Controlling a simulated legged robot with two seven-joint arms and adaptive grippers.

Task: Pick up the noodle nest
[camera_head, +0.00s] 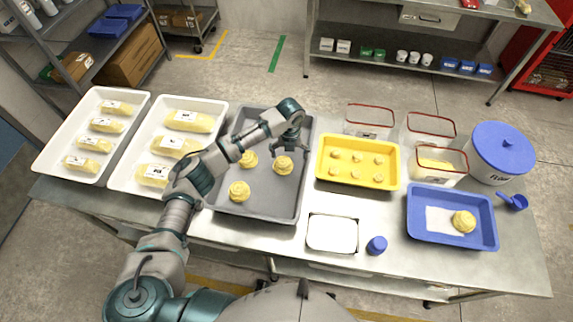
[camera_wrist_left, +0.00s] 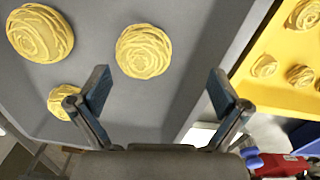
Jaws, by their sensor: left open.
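Three pale yellow noodle nests lie apart in the grey tray (camera_head: 262,203): one at the right (camera_head: 283,166), one at the upper left (camera_head: 248,158) and one at the lower left (camera_head: 239,191). Another nest (camera_head: 464,221) sits in the blue tray (camera_head: 425,228). My left gripper (camera_head: 290,151) is open and empty above the grey tray, close to the right nest. In the left wrist view, one nest (camera_wrist_left: 143,50) shows ahead of the gap between the open fingertips (camera_wrist_left: 160,80). Two others (camera_wrist_left: 40,33) (camera_wrist_left: 66,101) show to the left. My right gripper is out of view.
A yellow tray (camera_head: 322,160) with small nests stands right of the grey tray. Clear bins with red rims (camera_head: 370,106) stand behind it. White trays with packs (camera_head: 57,143) are at the left. A white scale plate (camera_head: 332,233) and blue cup (camera_head: 377,245) are in front.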

